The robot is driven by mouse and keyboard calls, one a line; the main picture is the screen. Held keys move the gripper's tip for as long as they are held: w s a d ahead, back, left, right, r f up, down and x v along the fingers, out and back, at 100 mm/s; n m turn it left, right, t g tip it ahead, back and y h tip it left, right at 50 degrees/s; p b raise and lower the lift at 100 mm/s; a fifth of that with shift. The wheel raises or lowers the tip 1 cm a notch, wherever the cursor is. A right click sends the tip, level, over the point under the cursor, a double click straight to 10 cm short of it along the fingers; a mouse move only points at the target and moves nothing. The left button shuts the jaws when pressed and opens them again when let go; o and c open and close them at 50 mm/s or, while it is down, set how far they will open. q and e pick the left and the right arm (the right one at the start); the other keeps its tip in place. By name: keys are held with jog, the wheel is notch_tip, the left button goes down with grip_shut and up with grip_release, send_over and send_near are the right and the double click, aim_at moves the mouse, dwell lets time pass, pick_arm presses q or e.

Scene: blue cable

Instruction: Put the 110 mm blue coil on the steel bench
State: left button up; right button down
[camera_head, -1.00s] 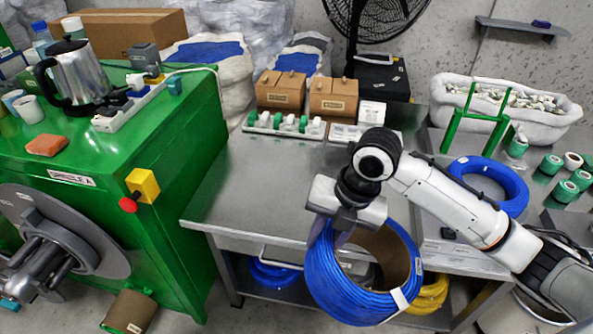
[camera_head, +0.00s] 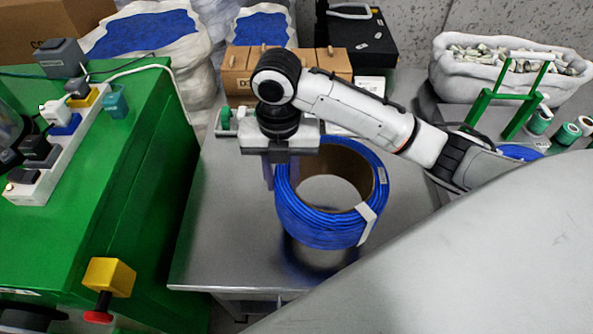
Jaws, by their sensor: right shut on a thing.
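The blue coil (camera_head: 318,226) is a thick ring of blue cable with a brown cardboard core and a white label. My right gripper (camera_head: 279,180) is shut on the coil's left upper rim. The coil hangs tilted over the steel bench (camera_head: 215,240), with its blue reflection on the bench top below it. I cannot tell whether its lower edge touches the bench. The fingertips are partly hidden by the coil and the gripper body. My left gripper is not in view.
A green machine (camera_head: 130,190) with a power strip (camera_head: 55,150) stands at the left. Cardboard boxes (camera_head: 240,82) stand at the bench's back. Another blue coil (camera_head: 520,152) lies at the right, mostly hidden by my arm. The bench's left and front parts are clear.

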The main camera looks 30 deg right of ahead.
jog(key=shift+w, duration=0.4)
jog(key=shift+w+f, duration=0.15)
jog(key=shift+f, duration=0.2)
notch_tip(320, 180, down, 5)
jog(key=shift+r, duration=0.1)
jog(key=shift+f, duration=2.15)
jog(key=c, duration=1.4)
grip_release()
notch_tip(320, 180, up, 12)
